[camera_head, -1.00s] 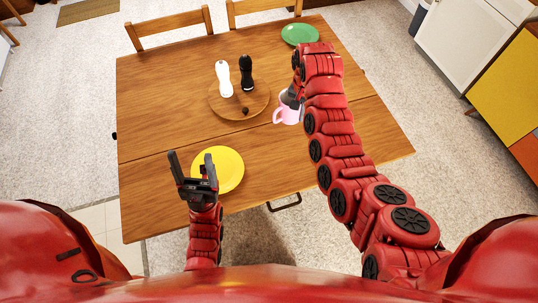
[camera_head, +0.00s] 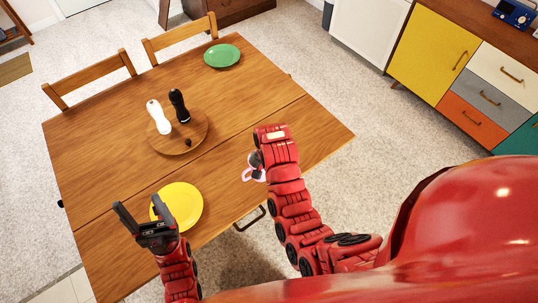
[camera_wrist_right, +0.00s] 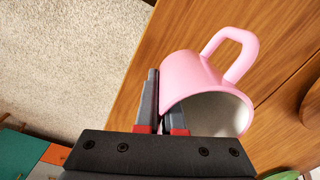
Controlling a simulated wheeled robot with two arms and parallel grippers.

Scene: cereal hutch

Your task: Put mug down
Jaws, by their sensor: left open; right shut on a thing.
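A pink mug (camera_wrist_right: 196,82) with a white inside shows in the right wrist view. My right gripper (camera_wrist_right: 160,104) is shut on its wall, one finger outside and one inside. In the head view only a bit of the mug (camera_head: 247,174) shows beside my right arm, which hides the rest. It is over the right part of the wooden table (camera_head: 232,186). I cannot tell whether its base touches the table. My left gripper (camera_head: 142,220) is open and empty, at the left side of a yellow plate (camera_head: 182,207).
A round wooden board (camera_head: 200,140) holds a white shaker (camera_head: 159,117) and a black shaker (camera_head: 180,106). A green plate (camera_head: 222,56) lies at the far end. Two chairs (camera_head: 90,77) stand behind the table. The table's right end (camera_head: 325,132) is clear.

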